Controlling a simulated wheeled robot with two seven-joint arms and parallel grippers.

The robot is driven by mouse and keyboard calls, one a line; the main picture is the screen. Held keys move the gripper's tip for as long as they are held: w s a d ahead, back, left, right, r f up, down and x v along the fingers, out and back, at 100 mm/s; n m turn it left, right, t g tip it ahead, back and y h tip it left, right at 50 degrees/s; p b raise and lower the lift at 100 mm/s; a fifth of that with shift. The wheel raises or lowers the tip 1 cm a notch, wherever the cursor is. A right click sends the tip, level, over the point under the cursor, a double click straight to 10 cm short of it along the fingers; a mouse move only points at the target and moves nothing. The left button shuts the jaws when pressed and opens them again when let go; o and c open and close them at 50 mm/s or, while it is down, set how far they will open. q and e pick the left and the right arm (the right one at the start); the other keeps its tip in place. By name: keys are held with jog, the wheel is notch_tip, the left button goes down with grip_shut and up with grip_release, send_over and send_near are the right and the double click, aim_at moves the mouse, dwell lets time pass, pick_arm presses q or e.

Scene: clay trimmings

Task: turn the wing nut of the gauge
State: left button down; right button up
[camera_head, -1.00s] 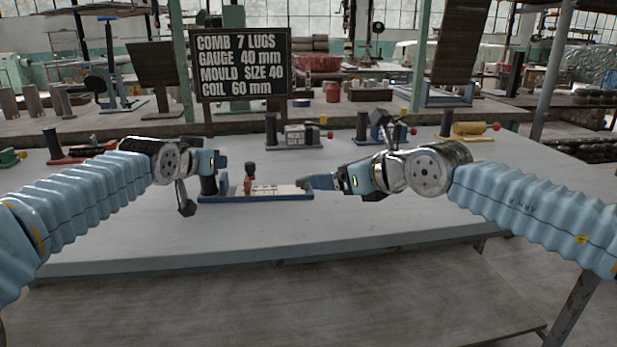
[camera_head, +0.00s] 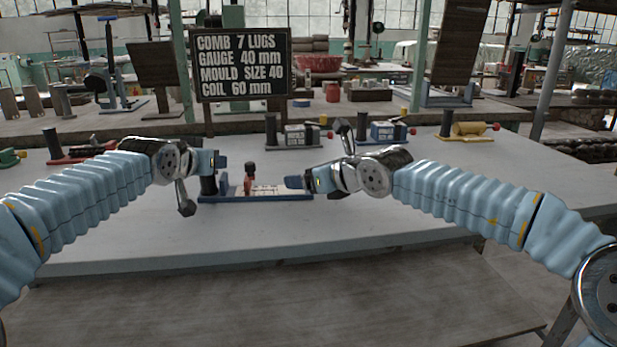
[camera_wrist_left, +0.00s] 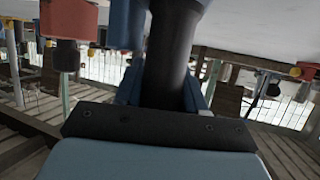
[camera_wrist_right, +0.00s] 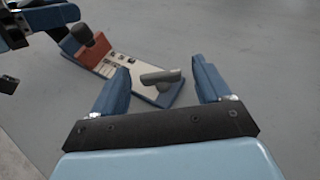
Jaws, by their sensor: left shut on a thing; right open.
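The gauge (camera_head: 270,197) is a blue base with a pale scale, lying on the table. A red slider (camera_head: 249,181) with a dark knob stands on it; both also show in the right wrist view (camera_wrist_right: 83,48). My left gripper (camera_head: 220,163) is shut on the gauge's dark post (camera_wrist_left: 172,50), at its left end. A grey wing nut (camera_wrist_right: 160,77) sits near the other end in the right wrist view. My right gripper (camera_wrist_right: 158,75) is open, its fingers to either side of the wing nut in that view; I cannot tell its height above it. In the head view my gripper hides the nut.
A sign (camera_head: 243,65) stands behind the gauge. Similar devices with grey (camera_head: 295,135), blue (camera_head: 388,131) and yellow (camera_head: 468,129) blocks line the table's back. A red-based one (camera_head: 80,152) is at the left. The front of the table (camera_head: 300,235) is clear.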

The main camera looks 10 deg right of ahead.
jog(key=shift+w+a+f, duration=0.1)
jog(key=shift+w+f, duration=0.05)
jog(key=c, duration=1.1)
jog(key=shift+o, duration=0.2)
jog(key=shift+a+f+m+h, duration=0.1)
jog(key=shift+a+m+h, duration=0.2)
jog(key=shift+m+h, duration=0.15)
jog(key=shift+s+a+m+t+h, duration=0.2)
jog(key=shift+m+t+h, duration=0.3)
jog(key=shift+m+h, duration=0.35)
jog(key=m+h, duration=0.3)
jog(key=h, duration=0.1)
jog(key=shift+t, duration=0.3)
jog(key=m+h, duration=0.1)
jog(key=h, duration=0.1)
jog(key=m+h, duration=0.1)
jog(key=m, duration=0.1)
jog(key=m+g+h, duration=0.1)
jog(key=m+h, duration=0.1)
jog(key=shift+w+a+h, duration=0.2)
jog(key=shift+a+h, duration=0.1)
jog(key=m+g+h, duration=0.3)
jog(key=m+h, duration=0.1)
jog(key=m, duration=0.1)
jog(key=shift+w+a+h, duration=0.1)
jog(key=shift+w+h, duration=0.05)
jog(key=shift+h, duration=0.25)
jog(key=shift+g, duration=0.3)
